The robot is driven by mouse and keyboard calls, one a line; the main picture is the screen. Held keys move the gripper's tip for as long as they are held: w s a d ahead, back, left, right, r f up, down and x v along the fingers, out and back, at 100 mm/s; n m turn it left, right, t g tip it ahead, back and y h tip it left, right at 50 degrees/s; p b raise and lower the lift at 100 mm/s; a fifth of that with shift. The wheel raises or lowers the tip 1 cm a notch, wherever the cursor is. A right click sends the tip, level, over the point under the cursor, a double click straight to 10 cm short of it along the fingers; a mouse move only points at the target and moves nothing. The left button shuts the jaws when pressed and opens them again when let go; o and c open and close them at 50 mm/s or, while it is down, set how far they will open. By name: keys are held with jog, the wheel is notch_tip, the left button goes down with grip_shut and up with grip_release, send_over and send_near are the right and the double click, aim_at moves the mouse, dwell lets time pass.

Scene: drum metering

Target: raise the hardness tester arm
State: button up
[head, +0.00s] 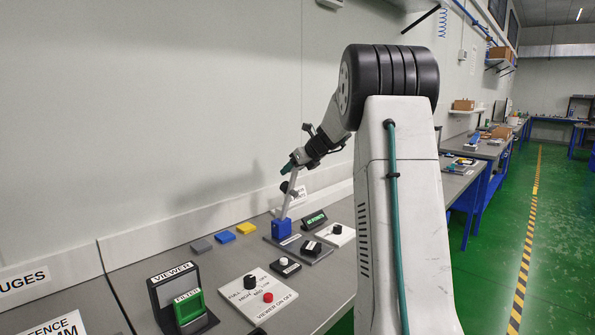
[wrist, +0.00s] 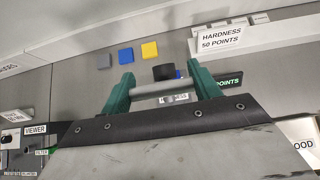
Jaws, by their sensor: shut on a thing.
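The hardness tester arm is a light grey lever (head: 288,200) that rises steeply from a blue block (head: 281,228) on a dark base, leaning a little right. My gripper (head: 290,166) is at the lever's upper end. In the wrist view, the two green fingers of my gripper (wrist: 160,82) are on either side of a grey bar (wrist: 160,88), shut on it. A black round knob (wrist: 164,72) shows just beyond the bar. Most of the blue block is hidden in the wrist view.
Grey, blue and yellow blocks (head: 246,228) lie on the bench by the wall. A switch panel (head: 258,296) and the viewer stand (head: 175,293) are in front. A sign reading "HARDNESS 50 POINTS" (wrist: 220,38) stands near the wall.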

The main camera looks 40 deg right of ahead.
dwell(0.3)
jog(key=o, duration=1.4)
jog(key=shift+w, duration=0.1)
jog(key=v, duration=0.7)
jog(key=shift+s+r, duration=0.2)
jog(key=shift+s, duration=0.15)
